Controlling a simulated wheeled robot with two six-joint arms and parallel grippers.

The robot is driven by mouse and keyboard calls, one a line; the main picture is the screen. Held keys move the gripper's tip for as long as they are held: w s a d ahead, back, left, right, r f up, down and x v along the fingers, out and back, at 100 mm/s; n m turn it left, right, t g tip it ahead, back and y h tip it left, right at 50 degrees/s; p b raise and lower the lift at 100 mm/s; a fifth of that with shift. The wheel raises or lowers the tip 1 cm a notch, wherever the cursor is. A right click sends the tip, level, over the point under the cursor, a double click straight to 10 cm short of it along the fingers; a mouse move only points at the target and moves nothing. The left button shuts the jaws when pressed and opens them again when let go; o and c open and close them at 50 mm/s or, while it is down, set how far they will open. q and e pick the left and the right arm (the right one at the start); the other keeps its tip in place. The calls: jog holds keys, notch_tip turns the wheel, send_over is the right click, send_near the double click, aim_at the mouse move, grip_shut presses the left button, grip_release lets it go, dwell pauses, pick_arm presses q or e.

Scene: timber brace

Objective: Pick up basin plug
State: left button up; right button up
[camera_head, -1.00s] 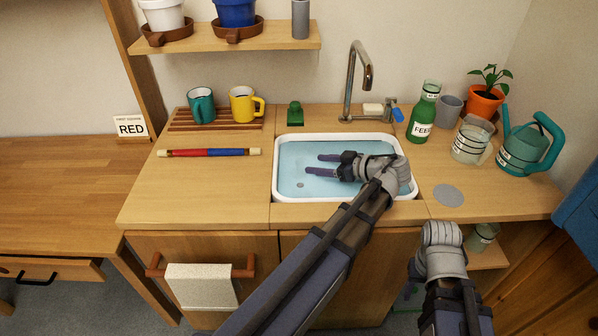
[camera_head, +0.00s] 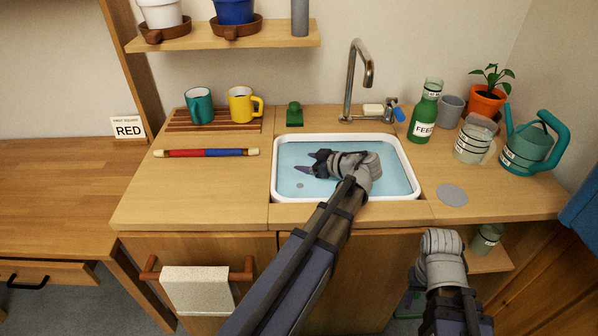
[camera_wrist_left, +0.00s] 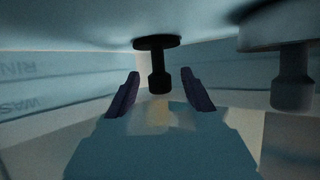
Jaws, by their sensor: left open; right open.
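The basin (camera_head: 281,196) is white-rimmed and holds bluish water. A small grey round spot (camera_head: 299,185) shows on its floor, too small to identify surely. My left gripper (camera_head: 304,163) is in the basin, just above and beside that spot in the picture. In the left wrist view its two fingers (camera_wrist_left: 160,77) are apart. A dark disc with a short stem, seemingly the basin plug (camera_wrist_left: 157,62), appears between the fingertips, and no contact shows. My right gripper (camera_head: 443,250) hangs low in front of the counter, its fingers hidden.
A grey disc-and-stem shape (camera_wrist_left: 290,60) is at the right of the left wrist view. The tap (camera_head: 352,80) stands behind the basin. A green bottle (camera_head: 424,115) and teal watering can (camera_head: 530,155) stand to the right. The counter left of the basin is mostly clear.

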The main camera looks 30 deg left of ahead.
aim_at(299, 160)
pick_arm(q)
grip_shut()
dwell(0.4)
jog(key=shift+r, duration=0.1)
notch_tip(299, 160, up, 10)
jog(key=p, duration=1)
